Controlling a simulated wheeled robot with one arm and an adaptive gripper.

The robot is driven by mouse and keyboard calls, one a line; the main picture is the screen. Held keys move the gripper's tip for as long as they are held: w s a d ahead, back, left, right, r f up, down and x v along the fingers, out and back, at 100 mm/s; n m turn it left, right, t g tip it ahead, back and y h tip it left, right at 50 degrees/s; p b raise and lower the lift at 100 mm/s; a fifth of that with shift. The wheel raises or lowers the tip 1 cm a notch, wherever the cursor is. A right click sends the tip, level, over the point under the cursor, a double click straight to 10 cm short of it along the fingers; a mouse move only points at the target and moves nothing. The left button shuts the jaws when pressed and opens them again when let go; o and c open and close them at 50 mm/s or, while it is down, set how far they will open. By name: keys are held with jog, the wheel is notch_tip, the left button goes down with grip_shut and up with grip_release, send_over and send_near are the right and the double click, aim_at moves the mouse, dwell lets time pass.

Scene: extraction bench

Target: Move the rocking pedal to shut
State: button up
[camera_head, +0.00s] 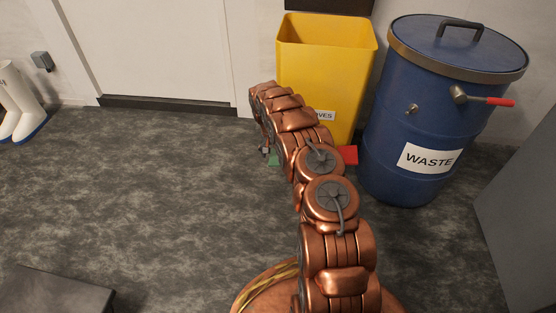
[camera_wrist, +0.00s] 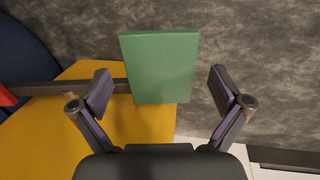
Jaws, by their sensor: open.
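The rocking pedal is a dark bar (camera_wrist: 50,88) low at the front of the yellow bin, with a green pad (camera_wrist: 160,65) at one end and a red pad (camera_wrist: 6,97) at the other. In the head view the green pad (camera_head: 273,160) is partly hidden by my arm, and the red pad (camera_head: 348,154) shows to its right. My gripper (camera_wrist: 160,90) is open, its two fingers apart on either side of the green pad in the wrist view. I cannot tell whether they touch it, or which end of the pedal is lower.
The yellow bin (camera_head: 327,62) stands against the wall with its top open and its label partly hidden by my arm. A blue waste drum (camera_head: 390,130) with a red-tipped lever (camera_head: 485,99) stands to its right. White boots (camera_head: 18,100) are far left. The middle floor is clear.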

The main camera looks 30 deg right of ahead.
jog(key=shift+s+d+f, duration=0.1)
jog(key=shift+d+f, duration=0.05)
jog(key=shift+f, duration=0.8)
